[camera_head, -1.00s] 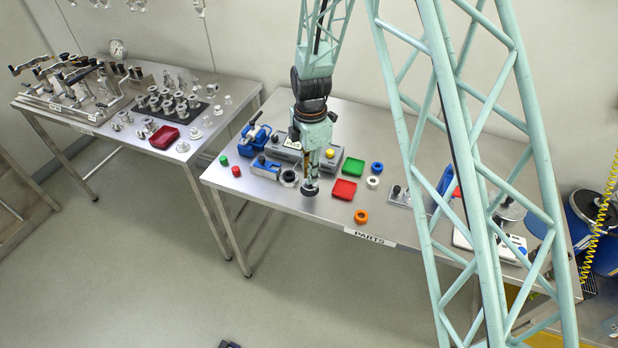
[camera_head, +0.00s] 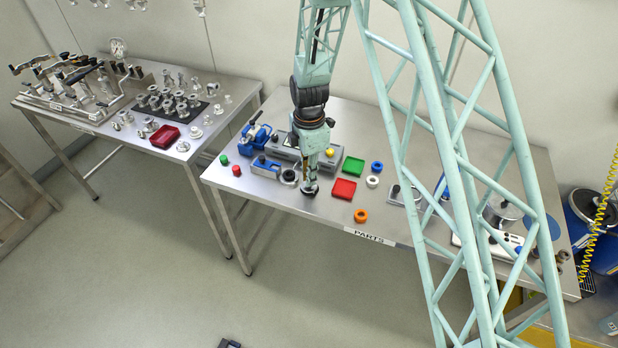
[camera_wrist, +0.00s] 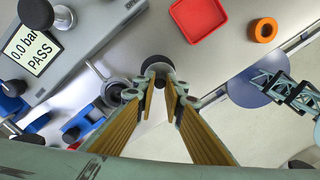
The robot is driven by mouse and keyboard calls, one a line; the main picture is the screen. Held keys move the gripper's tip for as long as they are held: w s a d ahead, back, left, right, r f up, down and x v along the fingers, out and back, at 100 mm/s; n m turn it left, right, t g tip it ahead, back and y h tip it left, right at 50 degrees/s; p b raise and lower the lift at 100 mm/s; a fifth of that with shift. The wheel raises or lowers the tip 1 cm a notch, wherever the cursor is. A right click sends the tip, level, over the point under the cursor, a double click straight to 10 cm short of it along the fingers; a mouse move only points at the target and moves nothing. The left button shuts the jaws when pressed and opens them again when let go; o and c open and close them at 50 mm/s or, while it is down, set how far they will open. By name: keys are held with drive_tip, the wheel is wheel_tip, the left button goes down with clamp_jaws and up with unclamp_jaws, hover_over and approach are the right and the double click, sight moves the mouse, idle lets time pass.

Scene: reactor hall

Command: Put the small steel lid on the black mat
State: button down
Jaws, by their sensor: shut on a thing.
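My gripper (camera_head: 310,186) points down over the front middle of the right-hand steel table. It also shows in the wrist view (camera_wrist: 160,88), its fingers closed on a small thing. A dark round piece (camera_wrist: 157,65) shows right at the fingertips; the fingers hide part of it, and I cannot tell whether it is the steel lid or something under it. In the head view a dark disc (camera_head: 310,194) shows below the fingertips, at or near the table top. A black mat (camera_head: 188,116) with several steel fittings on it lies on the left-hand table.
A red tray (camera_head: 343,189), a green tray (camera_head: 353,165) and an orange ring (camera_head: 360,216) are right of my gripper. A blue-and-grey device (camera_head: 265,167) stands left. A dark red tray (camera_head: 164,137) lies before the mat. The floor gap between the tables is clear.

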drive_tip(key=shift+f, duration=0.35)
drive_tip(key=shift+f, duration=0.15)
drive_tip(key=c, duration=2.7)
unclamp_jaws()
drive_tip(key=shift+r, duration=0.2)
wheel_tip(320, 180, up, 12)
drive_tip(key=shift+f+b, duration=0.1)
drive_tip(key=shift+b, duration=0.35)
